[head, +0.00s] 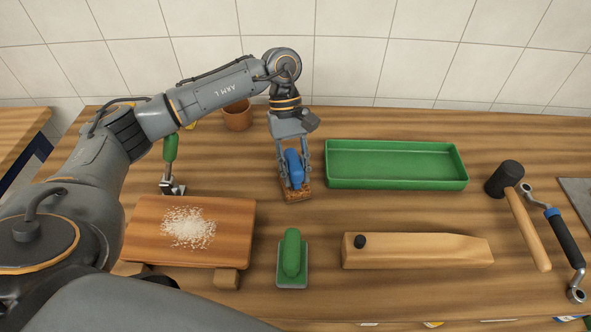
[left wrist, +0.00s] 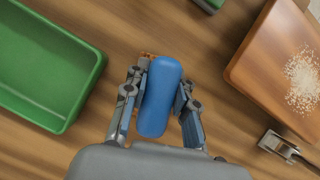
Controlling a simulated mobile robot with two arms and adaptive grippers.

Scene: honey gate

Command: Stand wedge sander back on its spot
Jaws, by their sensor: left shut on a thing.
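The wedge sander, with a blue handle (head: 294,168) and a rough orange-brown base (head: 298,193), is in my left gripper (head: 293,163). The gripper points down and its fingers are shut on the handle from both sides. In the left wrist view the blue handle (left wrist: 159,97) lies between the fingers and hides most of the base. The sander is left of the green tray and beyond the green-handled block. I cannot tell whether its base touches the bench. No marked spot for it can be made out. My right gripper is out of view.
A green tray (head: 396,182) is at the back right. A green-handled block (head: 291,257) stands in front, beside a wooden wedge-ended block (head: 418,251). A board (head: 143,238) with white grains is at left. A mallet (head: 505,176) and wrench (head: 565,238) lie right. A pot (head: 237,116) stands behind.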

